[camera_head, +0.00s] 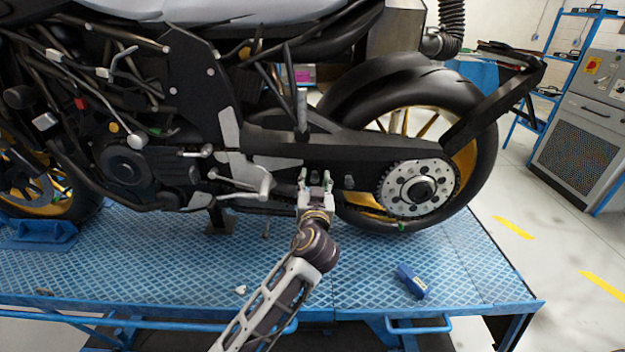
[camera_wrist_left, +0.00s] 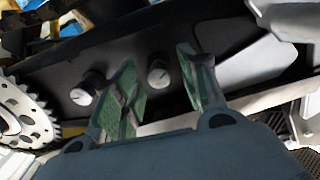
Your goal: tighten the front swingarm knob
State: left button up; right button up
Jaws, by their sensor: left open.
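The motorcycle's black swingarm (camera_head: 270,142) runs back to the rear wheel. Two small knobs with pale round faces sit on its side. In the left wrist view, the front swingarm knob (camera_wrist_left: 158,73) shows in the gap between my fingers, and the rear knob (camera_wrist_left: 91,85) is outside the left finger, toward the sprocket. My left gripper (camera_head: 315,177) is open at the swingarm; its green-padded fingers also show in the left wrist view (camera_wrist_left: 157,65). I see no finger closed on the front knob; the remaining depth is unclear. My right gripper is not in view.
The rear sprocket (camera_head: 420,188) and rear wheel are right of the gripper. A silver footpeg lever (camera_head: 247,187) is close on the left. The blue lift table (camera_head: 370,262) below carries a small blue box (camera_head: 411,281). Free room lies in front of the swingarm.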

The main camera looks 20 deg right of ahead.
pick_arm(q)
jog(key=shift+c, duration=0.3)
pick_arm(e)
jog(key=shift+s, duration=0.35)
pick_arm(q)
grip_shut()
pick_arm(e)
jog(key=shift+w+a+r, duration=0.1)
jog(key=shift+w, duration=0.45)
pick_arm(q)
jog(key=shift+m, duration=0.3)
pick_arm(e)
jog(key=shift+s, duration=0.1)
